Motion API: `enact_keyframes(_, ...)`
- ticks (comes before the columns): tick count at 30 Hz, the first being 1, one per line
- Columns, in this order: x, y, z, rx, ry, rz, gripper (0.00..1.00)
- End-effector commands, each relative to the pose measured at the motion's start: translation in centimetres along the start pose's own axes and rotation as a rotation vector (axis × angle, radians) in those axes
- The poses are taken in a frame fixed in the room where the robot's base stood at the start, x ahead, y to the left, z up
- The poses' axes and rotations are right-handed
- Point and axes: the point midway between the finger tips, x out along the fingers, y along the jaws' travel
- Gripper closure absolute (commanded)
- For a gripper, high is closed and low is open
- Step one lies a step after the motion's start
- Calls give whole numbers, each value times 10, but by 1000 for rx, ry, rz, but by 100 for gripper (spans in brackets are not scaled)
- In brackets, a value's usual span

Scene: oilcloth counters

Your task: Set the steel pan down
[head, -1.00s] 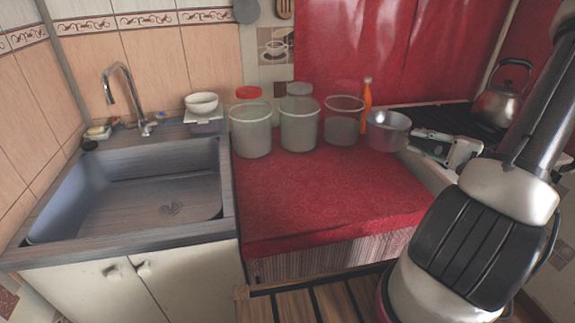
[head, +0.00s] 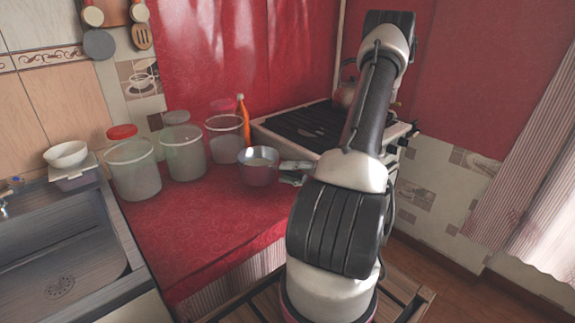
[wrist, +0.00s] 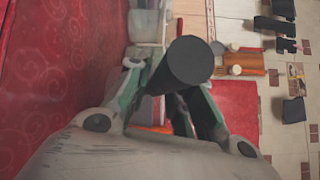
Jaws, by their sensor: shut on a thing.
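The steel pan (head: 258,166) is a round, open grey pan over the red-covered counter, in front of the rightmost clear container and the orange bottle. It looks roughly level. I cannot tell whether its base touches the cloth. My gripper (head: 289,171) is at the pan's right side, partly hidden behind my arm. In the wrist view, my gripper is shut on the pan's dark round handle (wrist: 190,62), whose end points at the camera. The pan's bowl is hidden or unclear in that view.
Several clear containers, including one (head: 133,168) at the left, stand along the back of the red cloth (head: 200,225). An orange bottle (head: 243,118) stands beside the stove (head: 310,127). The sink (head: 65,255) is at the left. The cloth's front is clear.

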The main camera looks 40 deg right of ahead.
Motion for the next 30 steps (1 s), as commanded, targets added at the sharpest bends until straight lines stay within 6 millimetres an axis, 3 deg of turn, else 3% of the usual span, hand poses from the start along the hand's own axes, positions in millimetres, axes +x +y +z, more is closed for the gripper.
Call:
enact_keyframes(7,0,31,-8,0,-1,-3,100)
enact_keyframes(20,0,36,-9,-1,-1,-3,100)
enact_keyframes(21,0,37,-9,2,0,0,72)
enact_keyframes(24,0,37,-9,1,0,0,56)
enact_keyframes(30,0,37,-9,1,0,0,56)
